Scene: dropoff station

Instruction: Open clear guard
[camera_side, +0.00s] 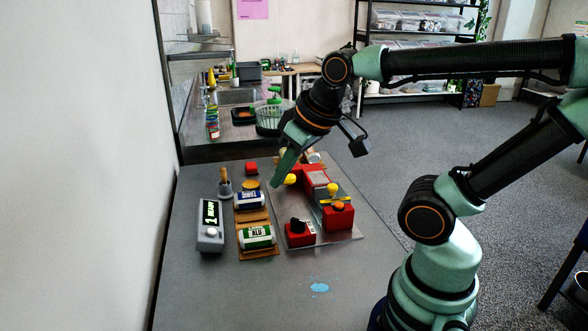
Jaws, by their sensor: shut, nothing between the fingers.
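A red box with an orange round top (338,208) stands at the right of a grey plate (287,212) on the table. A see-through guard cannot be made out clearly; a yellow bar (333,190) lies at the back of this box, and I cannot tell if it belongs to the guard. My gripper (277,183) is shut and empty, pointing down above the back left of the plate, left of the red box and apart from it. A yellow knob (291,179) shows just right of the fingertips.
A red box with a black knob (299,233) stands at the plate's front. To the left are a can marked ALU (257,237), a blue-labelled can (249,200) and a grey unit reading READY (210,226). A blue patch (319,287) marks the otherwise clear front table.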

